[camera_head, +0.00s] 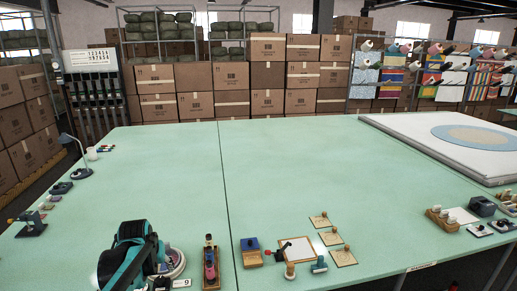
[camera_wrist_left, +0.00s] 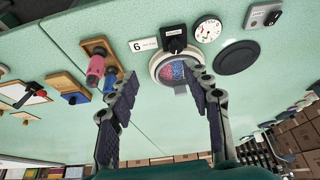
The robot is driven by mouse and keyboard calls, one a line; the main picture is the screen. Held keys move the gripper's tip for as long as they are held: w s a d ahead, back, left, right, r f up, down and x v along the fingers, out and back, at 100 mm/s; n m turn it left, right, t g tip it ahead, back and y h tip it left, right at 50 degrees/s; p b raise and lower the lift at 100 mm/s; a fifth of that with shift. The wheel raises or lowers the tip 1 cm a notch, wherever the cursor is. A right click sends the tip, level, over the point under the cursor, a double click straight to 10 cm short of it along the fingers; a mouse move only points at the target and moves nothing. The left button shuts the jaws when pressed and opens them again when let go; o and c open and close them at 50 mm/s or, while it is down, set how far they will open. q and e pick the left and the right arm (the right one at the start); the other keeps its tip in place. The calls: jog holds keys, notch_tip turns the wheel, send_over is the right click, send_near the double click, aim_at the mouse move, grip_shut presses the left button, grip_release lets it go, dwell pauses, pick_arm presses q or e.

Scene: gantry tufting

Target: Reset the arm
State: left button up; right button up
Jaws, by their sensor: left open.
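My left arm, teal and black, reaches in at the lower left of the head view, with its gripper (camera_head: 150,277) low over the near edge of the table. The left wrist view shows the left gripper (camera_wrist_left: 163,90) with its two dark ridged fingers wide apart and nothing between them. A round pale dish (camera_wrist_left: 158,66) with red and blue contents lies beyond the fingertips; I cannot tell the exact gap. In the head view the dish (camera_head: 179,264) is partly hidden by the arm. My right gripper is not in view.
The green table (camera_head: 300,170) is clear across its middle. A wooden tray with spools (camera_head: 210,265), a blue-topped block (camera_head: 251,254) and a framed board (camera_head: 298,250) sit along the near edge. A desk lamp (camera_head: 77,155) stands at left, a white raised panel (camera_head: 420,139) at right.

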pick_arm(q)
jog(key=s+d+m+t, duration=0.1)
jog(key=s+d, duration=0.7)
jog(key=s, duration=0.3)
jog(key=s+d+m+t+h, duration=0.1)
jog(key=s+d+m, duration=0.1)
jog(key=s+d, duration=0.6)
jog(key=s, duration=0.3)
jog(key=shift+s+d+t, duration=0.15)
jog(key=shift+s+t, duration=0.05)
jog(key=shift+t, duration=0.1)
jog(key=shift+r, duration=0.1)
